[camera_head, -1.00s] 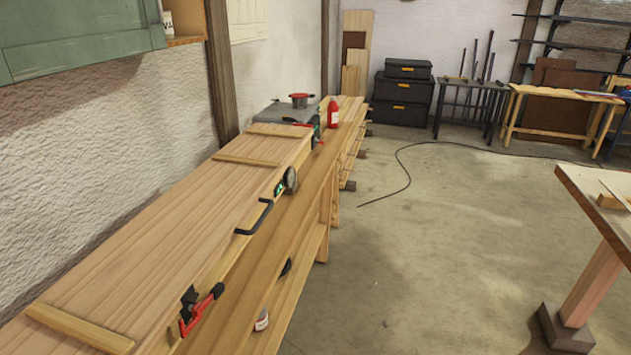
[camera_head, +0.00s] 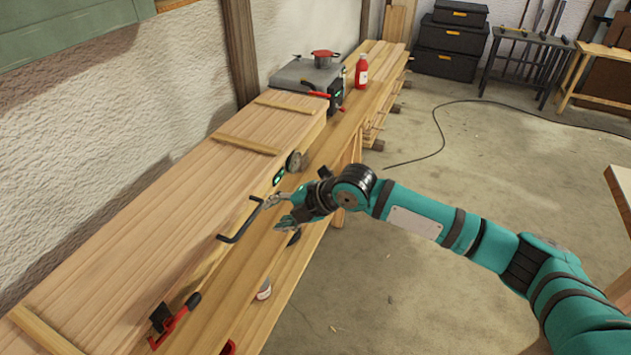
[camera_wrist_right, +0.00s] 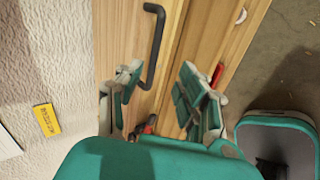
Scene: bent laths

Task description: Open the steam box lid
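The steam box is a long wooden box along the wall, and its plank lid (camera_head: 170,215) with cross battens lies flat and closed. A black bar handle (camera_head: 240,222) sits on its front edge and also shows in the wrist view (camera_wrist_right: 156,40). My right gripper (camera_head: 277,210) is near the handle's far end. In the wrist view the right gripper (camera_wrist_right: 160,100) has its fingers wide apart, with one handle end near the gap; contact cannot be told. A red-and-black clamp (camera_head: 174,322) is at the box's near front. My left gripper is out of view.
A round gauge (camera_head: 294,161) sits on the box front. A grey unit (camera_head: 305,78) with a red-lidded pot (camera_head: 325,58) and a red bottle (camera_head: 361,71) stand at the bench's far end. A small canister (camera_head: 264,289) is below. Open floor (camera_head: 450,130) lies to the right.

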